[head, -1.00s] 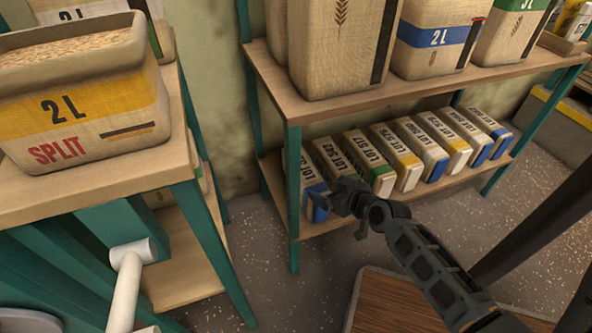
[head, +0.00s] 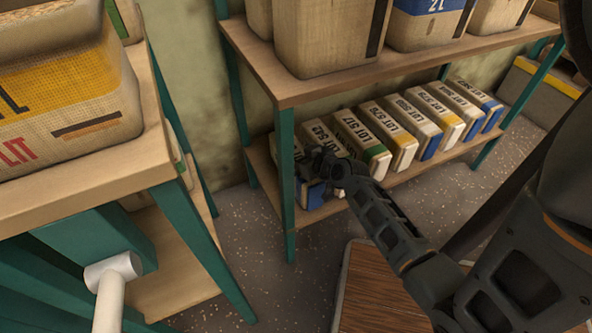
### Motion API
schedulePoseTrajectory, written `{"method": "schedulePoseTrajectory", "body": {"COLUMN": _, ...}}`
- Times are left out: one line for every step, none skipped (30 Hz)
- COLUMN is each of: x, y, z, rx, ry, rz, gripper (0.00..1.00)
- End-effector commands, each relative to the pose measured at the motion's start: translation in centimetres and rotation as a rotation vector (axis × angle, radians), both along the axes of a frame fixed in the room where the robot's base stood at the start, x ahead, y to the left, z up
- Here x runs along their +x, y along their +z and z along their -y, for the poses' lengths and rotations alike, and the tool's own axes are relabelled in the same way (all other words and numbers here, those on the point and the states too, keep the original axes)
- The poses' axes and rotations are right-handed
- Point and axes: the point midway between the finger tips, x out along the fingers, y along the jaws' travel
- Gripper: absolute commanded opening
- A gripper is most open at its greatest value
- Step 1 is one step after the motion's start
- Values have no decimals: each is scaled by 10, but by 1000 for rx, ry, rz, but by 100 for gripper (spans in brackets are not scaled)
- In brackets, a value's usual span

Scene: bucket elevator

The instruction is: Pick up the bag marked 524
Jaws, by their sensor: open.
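A row of several small bags marked with LOT numbers lies on the lower shelf (head: 265,163) in the head view. I cannot clearly read 524 on any of them. The second bag from the left (head: 319,131) seems to read 542, and the green-ended bag (head: 358,132) beside it seems to read 517. The leftmost bag (head: 299,150), whose lettering is hidden, is partly behind the shelf post and my gripper. My gripper (head: 318,160) is open, at the front of the two leftmost bags. Whether it touches them cannot be told.
A teal shelf post (head: 286,180) stands just left of my gripper. The upper shelf (head: 283,88) holds large bags above the row. A wooden bench (head: 90,205) with a SPLIT bag (head: 70,110) stands at left. A brown wooden top (head: 385,290) lies below my arm.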

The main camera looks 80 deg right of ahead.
Motion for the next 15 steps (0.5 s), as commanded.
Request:
{"method": "schedulePoseTrajectory", "body": {"x": 2, "y": -2, "z": 2, "rx": 0, "ry": 0, "rz": 0, "gripper": 100}}
{"method": "schedulePoseTrajectory", "body": {"x": 3, "y": -2, "z": 2, "rx": 0, "ry": 0, "rz": 0, "gripper": 100}}
{"method": "schedulePoseTrajectory", "body": {"x": 3, "y": -2, "z": 2, "rx": 1, "ry": 0, "rz": -1, "gripper": 100}}
{"method": "schedulePoseTrajectory", "body": {"x": 3, "y": -2, "z": 2, "rx": 0, "ry": 0, "rz": -1, "gripper": 100}}
{"method": "schedulePoseTrajectory", "body": {"x": 3, "y": -2, "z": 2, "rx": 0, "ry": 0, "rz": -1, "gripper": 100}}
{"method": "schedulePoseTrajectory", "body": {"x": 3, "y": -2, "z": 2, "rx": 0, "ry": 0, "rz": -1, "gripper": 100}}
{"method": "schedulePoseTrajectory", "body": {"x": 3, "y": -2, "z": 2, "rx": 0, "ry": 0, "rz": -1, "gripper": 100}}
{"method": "schedulePoseTrajectory", "body": {"x": 3, "y": -2, "z": 2, "rx": 0, "ry": 0, "rz": -1, "gripper": 100}}
{"method": "schedulePoseTrajectory", "body": {"x": 3, "y": -2, "z": 2, "rx": 0, "ry": 0, "rz": -1, "gripper": 98}}
{"method": "schedulePoseTrajectory", "body": {"x": 3, "y": -2, "z": 2, "rx": 0, "ry": 0, "rz": -1, "gripper": 95}}
{"method": "schedulePoseTrajectory", "body": {"x": 3, "y": -2, "z": 2, "rx": 0, "ry": 0, "rz": -1, "gripper": 92}}
{"method": "schedulePoseTrajectory", "body": {"x": 3, "y": -2, "z": 2, "rx": 0, "ry": 0, "rz": -1, "gripper": 88}}
{"method": "schedulePoseTrajectory", "body": {"x": 3, "y": -2, "z": 2, "rx": 0, "ry": 0, "rz": -1, "gripper": 86}}
{"method": "schedulePoseTrajectory", "body": {"x": 3, "y": -2, "z": 2, "rx": 0, "ry": 0, "rz": -1, "gripper": 83}}
{"method": "schedulePoseTrajectory", "body": {"x": 3, "y": -2, "z": 2, "rx": 0, "ry": 0, "rz": -1, "gripper": 79}}
